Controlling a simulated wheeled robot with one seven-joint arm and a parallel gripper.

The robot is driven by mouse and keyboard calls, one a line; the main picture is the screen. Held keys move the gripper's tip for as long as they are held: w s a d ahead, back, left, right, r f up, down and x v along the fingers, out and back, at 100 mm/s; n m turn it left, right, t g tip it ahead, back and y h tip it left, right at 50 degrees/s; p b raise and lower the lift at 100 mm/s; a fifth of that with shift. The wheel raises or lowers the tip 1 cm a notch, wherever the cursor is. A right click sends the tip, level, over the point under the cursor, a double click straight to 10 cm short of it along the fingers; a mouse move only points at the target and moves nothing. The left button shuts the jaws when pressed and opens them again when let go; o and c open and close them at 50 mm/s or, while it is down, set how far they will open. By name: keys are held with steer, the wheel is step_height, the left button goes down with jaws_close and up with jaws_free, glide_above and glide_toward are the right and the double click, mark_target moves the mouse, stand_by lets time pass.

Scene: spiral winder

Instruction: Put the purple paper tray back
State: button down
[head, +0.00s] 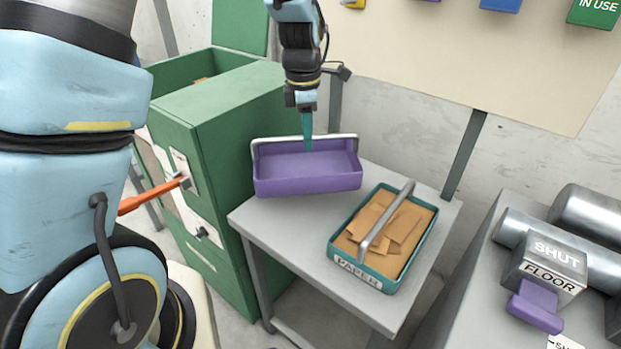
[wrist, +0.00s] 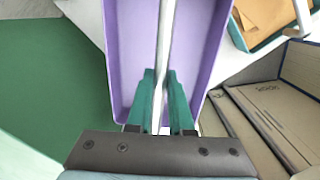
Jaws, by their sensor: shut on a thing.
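The purple paper tray (head: 307,172) is at the back left of the grey side table (head: 243,216), close to the green cabinet. It looks empty and roughly level. I cannot tell whether its base touches the tabletop. Its pale bar handle (head: 345,138) runs along the far side in the head view. My gripper (head: 307,148) points down at the tray, with teal fingers shut on the handle. In the wrist view the handle (wrist: 165,45) passes between the fingers (wrist: 163,80), over the purple tray (wrist: 130,40).
A teal tray (head: 336,262) labelled PAPER, holding brown paper, stands to the right on the table. The green cabinet (head: 235,135) is close on the left. A machine with a SHUT, FLOOR block (head: 548,262) is at right. Brown folders (wrist: 270,125) show in the wrist view.

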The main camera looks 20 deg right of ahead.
mark_target(308, 172)
step_height(308, 172, down, 8)
steer(key=shift+f+p, duration=0.1)
steer(key=shift+p, duration=0.7)
steer(key=c, duration=0.8)
jaws_free()
steer(key=shift+a, duration=0.1)
steer(key=r, duration=0.4)
steer(key=r+b, duration=0.1)
steer(key=r, duration=0.3)
steer(key=r+b, duration=0.1)
steer(key=r, duration=0.3)
steer(key=shift+s+a, duration=0.1)
steer(key=shift+a, duration=0.2)
